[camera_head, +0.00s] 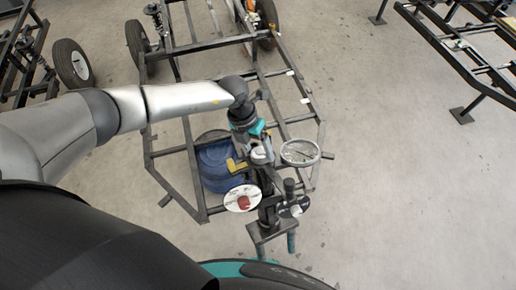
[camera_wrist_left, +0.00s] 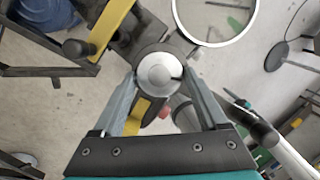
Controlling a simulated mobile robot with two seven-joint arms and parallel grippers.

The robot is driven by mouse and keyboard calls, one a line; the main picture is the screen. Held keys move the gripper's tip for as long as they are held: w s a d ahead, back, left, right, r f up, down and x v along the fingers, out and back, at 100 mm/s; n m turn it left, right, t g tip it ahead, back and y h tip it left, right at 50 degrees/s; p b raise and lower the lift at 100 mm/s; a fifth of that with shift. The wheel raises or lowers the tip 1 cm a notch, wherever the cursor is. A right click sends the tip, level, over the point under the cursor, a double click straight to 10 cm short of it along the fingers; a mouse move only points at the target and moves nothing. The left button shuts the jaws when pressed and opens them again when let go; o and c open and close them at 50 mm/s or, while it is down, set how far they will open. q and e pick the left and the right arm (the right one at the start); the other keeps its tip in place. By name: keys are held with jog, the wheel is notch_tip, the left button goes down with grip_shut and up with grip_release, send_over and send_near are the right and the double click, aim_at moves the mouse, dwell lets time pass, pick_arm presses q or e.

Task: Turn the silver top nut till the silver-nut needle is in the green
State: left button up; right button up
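The silver top nut (camera_wrist_left: 159,73) shows from above in the left wrist view as a round, bright cap. My left gripper (camera_wrist_left: 161,76) has one finger on each side of it, with no clear gap, so it looks shut on it. In the head view my left gripper (camera_head: 260,147) hides most of the nut at the top of the spring stand. A round, pale-rimmed dial (camera_head: 300,152) stands just right of it. A white dial with a red part (camera_head: 243,198) is below it. The needles are too small to read. My right gripper is not in view.
A yellow bracket (camera_head: 236,166) sits left of the stand, near a blue drum (camera_head: 214,165). A dark stand base (camera_head: 270,232) is below. A black vehicle frame (camera_head: 185,150) surrounds the drum. Open concrete floor lies to the right.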

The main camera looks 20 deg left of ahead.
pick_arm(q)
jog(key=o, duration=0.3)
jog(key=v, duration=1.5)
jog(key=shift+a+r, duration=0.1)
